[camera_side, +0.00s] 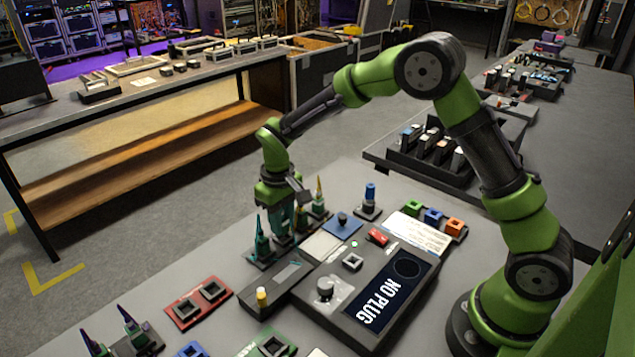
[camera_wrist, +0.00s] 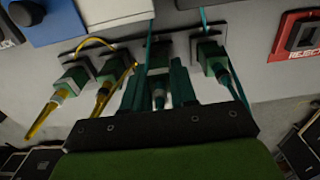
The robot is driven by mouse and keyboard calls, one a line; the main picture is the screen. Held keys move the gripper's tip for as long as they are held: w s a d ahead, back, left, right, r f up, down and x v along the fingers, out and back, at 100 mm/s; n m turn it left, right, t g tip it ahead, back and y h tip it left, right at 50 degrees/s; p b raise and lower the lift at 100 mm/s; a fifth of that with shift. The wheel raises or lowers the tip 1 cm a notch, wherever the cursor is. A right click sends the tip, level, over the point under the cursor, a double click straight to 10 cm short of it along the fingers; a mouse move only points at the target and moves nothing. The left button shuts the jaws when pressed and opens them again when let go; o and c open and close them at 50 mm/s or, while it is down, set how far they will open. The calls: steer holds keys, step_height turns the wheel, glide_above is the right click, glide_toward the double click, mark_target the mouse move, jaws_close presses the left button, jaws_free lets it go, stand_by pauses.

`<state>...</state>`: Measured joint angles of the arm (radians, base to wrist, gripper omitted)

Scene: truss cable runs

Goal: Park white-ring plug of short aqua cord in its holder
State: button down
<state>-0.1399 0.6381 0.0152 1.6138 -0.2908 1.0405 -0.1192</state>
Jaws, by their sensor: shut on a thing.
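My gripper (camera_side: 283,238) points down at a row of plug holders at the back edge of the bench. In the wrist view its two dark green fingers (camera_wrist: 157,88) are shut around a teal plug (camera_wrist: 158,84) with a pale band. The fingers hide most of this plug and its holder, so I cannot tell how it is seated. Another teal plug (camera_wrist: 217,66) with an aqua cord (camera_wrist: 236,83) stands in a holder (camera_wrist: 197,50) to the right. The side view shows a teal plug (camera_side: 262,243) left of the gripper. Ring colours are hard to tell.
Two yellow-tailed plugs (camera_wrist: 72,80) stand close left of my fingers in the wrist view.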

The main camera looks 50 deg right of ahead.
steer(key=shift+f, duration=0.85)
stand_by(1.6)
steer(key=c, duration=0.8)
jaws_free()
steer(key=shift+r, duration=2.55)
steer(key=shift+r, duration=2)
steer(key=shift+w, duration=0.1)
